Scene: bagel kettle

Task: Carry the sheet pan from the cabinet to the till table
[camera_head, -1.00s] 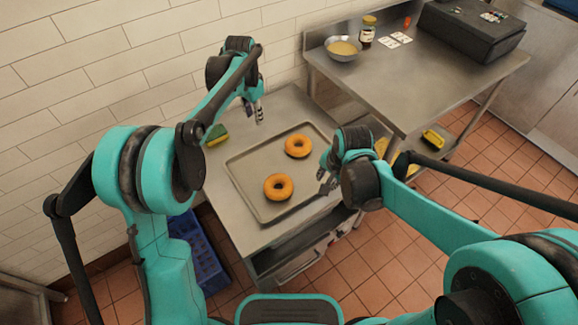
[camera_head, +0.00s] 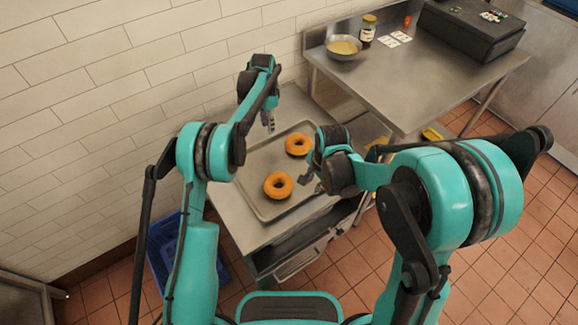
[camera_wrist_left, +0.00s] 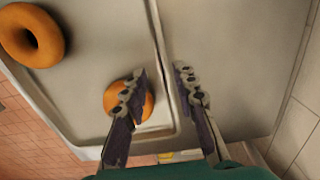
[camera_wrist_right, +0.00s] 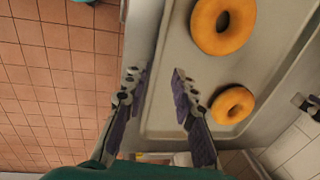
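The sheet pan (camera_head: 262,160) lies flat on the steel cabinet (camera_head: 230,206) with two orange-brown bagels (camera_head: 278,185) (camera_head: 299,144) on it. My left gripper (camera_head: 269,124) is open above the pan's left long edge. In the left wrist view the pan rim (camera_wrist_left: 160,40) runs between its spread fingers (camera_wrist_left: 160,76). My right gripper (camera_head: 308,183) is over the pan's right long edge. In the right wrist view its fingers (camera_wrist_right: 156,76) are open, with the pan rim (camera_wrist_right: 158,45) between them. Contact cannot be told. The till table (camera_head: 410,85) stands at the upper right.
The till table holds a black till (camera_head: 470,32), a bowl (camera_head: 343,47), a jar (camera_head: 368,30) and cards (camera_head: 396,38). Its front middle is clear. A blue crate (camera_head: 162,255) is on the floor left of the cabinet. A white tiled wall runs behind.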

